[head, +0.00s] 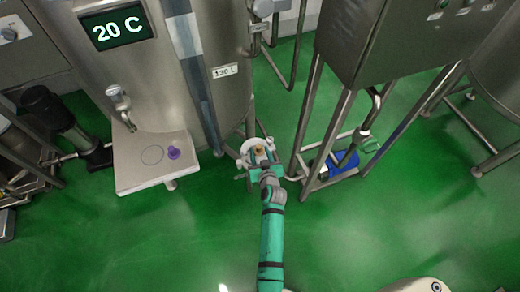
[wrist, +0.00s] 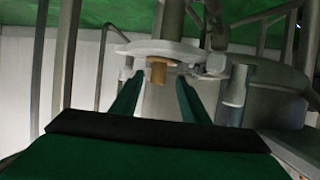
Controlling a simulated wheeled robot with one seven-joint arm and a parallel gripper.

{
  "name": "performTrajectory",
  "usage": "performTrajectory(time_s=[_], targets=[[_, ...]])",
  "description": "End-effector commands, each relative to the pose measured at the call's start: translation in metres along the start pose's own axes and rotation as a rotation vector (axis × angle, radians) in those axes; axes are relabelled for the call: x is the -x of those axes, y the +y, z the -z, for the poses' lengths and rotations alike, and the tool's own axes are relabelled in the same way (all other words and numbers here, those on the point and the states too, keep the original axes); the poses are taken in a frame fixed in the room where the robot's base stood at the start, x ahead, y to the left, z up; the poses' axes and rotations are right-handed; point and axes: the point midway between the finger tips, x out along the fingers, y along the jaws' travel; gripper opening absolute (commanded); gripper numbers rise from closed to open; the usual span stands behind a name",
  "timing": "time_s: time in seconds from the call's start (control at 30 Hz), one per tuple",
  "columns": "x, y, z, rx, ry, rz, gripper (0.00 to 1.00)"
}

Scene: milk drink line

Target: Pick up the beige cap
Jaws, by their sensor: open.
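The beige cap (head: 259,149) is a small tan cylinder at a white round plate (head: 250,146) beside the base of the steel tank. In the wrist view, the beige cap (wrist: 158,70) is just below the underside of the white plate (wrist: 160,49) as pictured, centred ahead of my fingers. My gripper (head: 261,159) reaches to it at the end of the teal arm. In the wrist view my gripper (wrist: 160,82) is open, with one green finger on each side of the cap's line. Whether the fingertips touch the cap cannot be told.
A steel shelf (head: 140,180) with a purple item (head: 174,152) stands left of my gripper. A steel frame stand (head: 298,160) with a blue object (head: 342,163) is close on the right. The large tank (head: 200,90) is behind. Green floor is open in front.

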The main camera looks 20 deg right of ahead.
Motion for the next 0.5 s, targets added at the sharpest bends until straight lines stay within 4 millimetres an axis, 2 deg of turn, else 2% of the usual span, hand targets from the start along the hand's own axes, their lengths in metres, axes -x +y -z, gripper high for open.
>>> performTrajectory(time_s=[0.13, 0.4, 0.43, 0.5], targets=[[-0.014, 0.003, -0.001, -0.004, -0.001, -0.004, 0.41], [-0.017, 0.006, -0.001, -0.005, -0.001, -0.008, 0.41], [-0.017, 0.006, -0.001, -0.004, -0.001, -0.008, 0.39], [-0.017, 0.006, -0.001, -0.004, -0.001, -0.008, 0.22]])
